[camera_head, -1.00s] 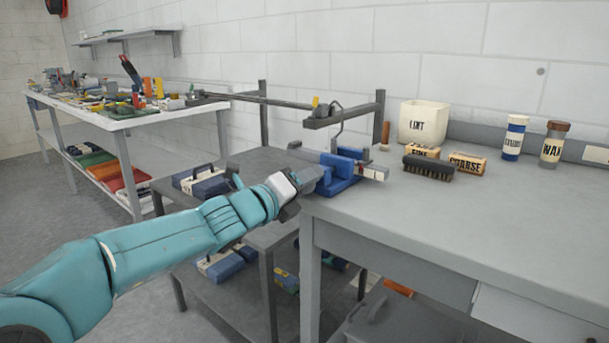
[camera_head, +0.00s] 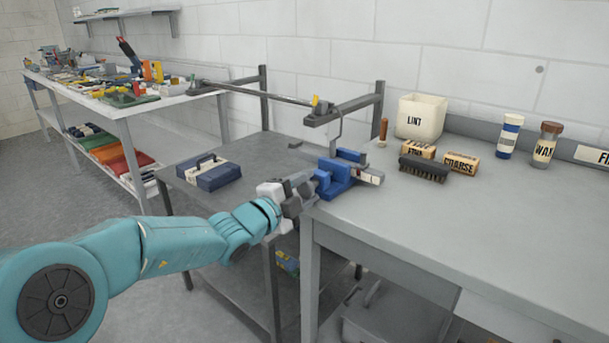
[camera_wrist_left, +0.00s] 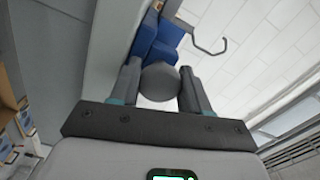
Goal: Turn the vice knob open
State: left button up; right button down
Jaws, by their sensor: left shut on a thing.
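The blue vice (camera_head: 340,174) sits at the near left corner of the grey workbench. It also shows in the left wrist view (camera_wrist_left: 157,38). Its knob, a round dark grey end (camera_wrist_left: 160,81), lies between the two fingers of my left gripper (camera_wrist_left: 161,88) in the left wrist view. In the head view my left gripper (camera_head: 301,188) reaches the vice's left side, and the knob is hidden by the fingers. The left gripper is shut on the knob. My right gripper is not in view.
On the workbench (camera_head: 450,215) stand a LINT bin (camera_head: 420,117), a dark brush (camera_head: 425,168), labelled blocks (camera_head: 460,164) and two jars. A metal frame (camera_head: 345,110) rises behind the vice. A lower table (camera_head: 255,155) with a blue case (camera_head: 208,172) lies left.

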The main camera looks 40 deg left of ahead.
pick_arm(q)
jog(key=n+p, duration=0.4)
jog(key=p, duration=0.2)
jog(key=n+p, duration=0.4)
jog(key=p, duration=0.1)
jog(key=n+p, duration=0.4)
jog(key=p, duration=0.2)
jog(key=shift+r+n+p, duration=0.25)
jog(key=shift+n+p, duration=0.05)
jog(key=shift+p, duration=0.05)
jog(key=shift+f+n+p, duration=0.25)
jog(key=shift+n+p, duration=0.35)
jog(key=shift+p, duration=0.4)
jog(key=o, duration=0.9)
jog(key=shift+f, duration=0.1)
jog(key=shift+o, duration=0.2)
jog(key=s+a, duration=0.1)
jog(key=s, duration=1.5)
jog(key=shift+b, duration=0.45)
jog(key=shift+s+a, duration=0.1)
jog(key=shift+s, duration=0.05)
